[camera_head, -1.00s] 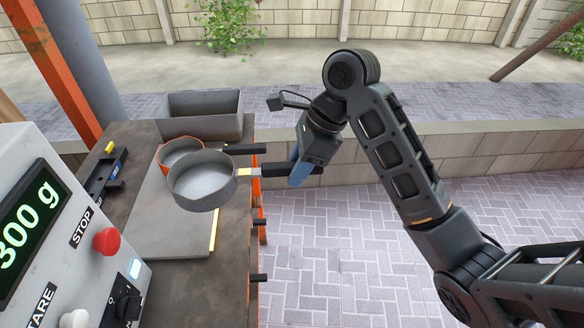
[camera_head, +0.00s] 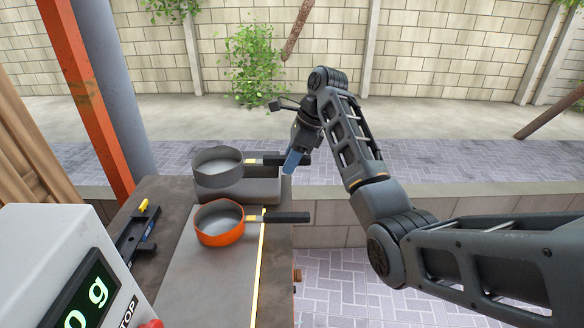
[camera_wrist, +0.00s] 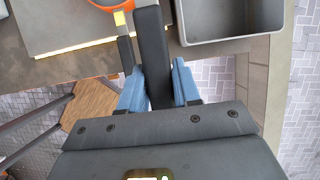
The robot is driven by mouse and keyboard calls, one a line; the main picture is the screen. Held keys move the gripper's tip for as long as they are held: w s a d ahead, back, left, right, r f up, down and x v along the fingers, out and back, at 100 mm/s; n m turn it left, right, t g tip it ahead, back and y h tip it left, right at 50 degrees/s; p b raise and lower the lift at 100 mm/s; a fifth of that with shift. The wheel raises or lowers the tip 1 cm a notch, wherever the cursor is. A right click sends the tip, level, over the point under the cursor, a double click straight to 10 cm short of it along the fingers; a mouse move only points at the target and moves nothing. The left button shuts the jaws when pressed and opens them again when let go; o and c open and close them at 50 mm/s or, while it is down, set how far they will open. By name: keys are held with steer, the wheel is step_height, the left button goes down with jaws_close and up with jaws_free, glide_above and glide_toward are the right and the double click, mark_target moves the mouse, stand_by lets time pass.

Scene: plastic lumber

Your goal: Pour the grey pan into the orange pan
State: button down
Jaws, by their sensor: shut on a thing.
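The grey pan (camera_head: 218,172) is in the head view, held level in front of and partly above the grey bin. Its black handle points right to my gripper (camera_head: 295,160), whose blue fingers are shut on it. The wrist view shows the handle (camera_wrist: 151,40) between the fingers (camera_wrist: 160,85); the pan's bowl is out of that view. The orange pan (camera_head: 220,232) stands upright on the flat plate, nearer the camera, with its handle pointing right. Its rim shows at the top of the wrist view (camera_wrist: 112,5). I cannot tell what either pan holds.
The grey bin (camera_head: 265,190) stands at the table's far end. The scale box (camera_head: 60,260) with a display is at the lower left, its plate (camera_head: 205,285) under the orange pan. Open paving lies right.

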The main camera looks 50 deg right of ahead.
steer(key=shift+w+f, duration=0.1)
steer(key=shift+w, duration=0.05)
steer(key=t+h, duration=0.1)
steer(key=f+t+h, duration=0.1)
steer(key=f+n+t+h+b, duration=0.1)
steer(key=shift+s+a+t, duration=0.25)
steer(key=shift+s+t, duration=0.05)
steer(key=shift+t, duration=0.1)
steer(key=shift+h+b, duration=0.3)
stand_by(0.9)
steer(key=shift+s+a+r+n+t+h+b, duration=0.25)
steer(key=shift+t+h+b, duration=0.35)
steer(key=shift+b, duration=1.55)
steer(key=shift+s+a+r+n+t+h+b, duration=0.15)
steer(key=shift+r+t+h+b, duration=0.4)
steer(key=shift+b, duration=1.6)
steer(key=shift+s+a+n+t+h+b, duration=0.4)
steer(key=shift+t+b, duration=0.3)
steer(key=shift+b, duration=2.1)
steer(key=shift+s+a+n+t+h+b, duration=0.15)
steer(key=shift+t+h+b, duration=0.4)
steer(key=shift+b, duration=2.2)
